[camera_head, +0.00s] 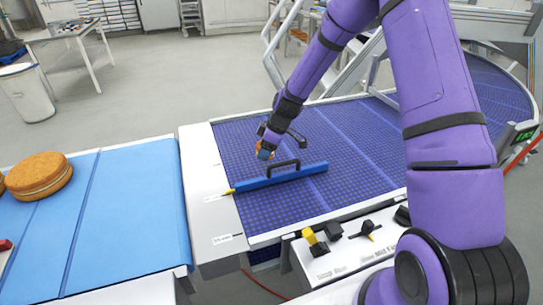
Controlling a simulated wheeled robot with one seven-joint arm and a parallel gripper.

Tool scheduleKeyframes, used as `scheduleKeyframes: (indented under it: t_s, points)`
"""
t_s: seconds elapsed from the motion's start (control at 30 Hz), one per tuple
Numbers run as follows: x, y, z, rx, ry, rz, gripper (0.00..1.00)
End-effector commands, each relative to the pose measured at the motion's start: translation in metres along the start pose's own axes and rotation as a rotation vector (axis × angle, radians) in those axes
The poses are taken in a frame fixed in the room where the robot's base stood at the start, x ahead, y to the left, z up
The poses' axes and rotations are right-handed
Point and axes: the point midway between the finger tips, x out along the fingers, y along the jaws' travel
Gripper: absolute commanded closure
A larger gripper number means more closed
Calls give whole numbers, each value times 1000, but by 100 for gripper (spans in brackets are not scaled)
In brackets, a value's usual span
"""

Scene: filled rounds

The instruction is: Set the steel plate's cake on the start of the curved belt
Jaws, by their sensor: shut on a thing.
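The curved belt (350,135) is dark blue-violet, with its near end at the left and its far part bending away at the right. My gripper (266,150) is over the near left part of this belt, behind a blue bar. It is shut on a small orange-brown thing (271,152), mostly hidden by the gripper; I cannot tell whether it is the cake or whether it touches the belt. No steel plate can be made out.
A blue bar (295,175) with a black handle lies across the belt close to my gripper. Filled rounds (40,175) lie on a light blue belt (130,220) at the left. A control panel (340,250) with knobs is at the front. A white bin (27,95) stands behind.

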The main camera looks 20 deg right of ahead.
Motion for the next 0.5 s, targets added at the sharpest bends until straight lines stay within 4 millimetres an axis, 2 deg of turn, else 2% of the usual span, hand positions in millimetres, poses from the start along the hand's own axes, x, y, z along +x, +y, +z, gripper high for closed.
scheduleKeyframes:
  t_s: [0.17, 0.4, 0.5]
  points:
    - [10, 0, 4, 0, 0, 0, 45]
    - [38, 0, 15, 0, 0, -2, 45]
    - [41, 0, 16, -1, 0, 1, 45]
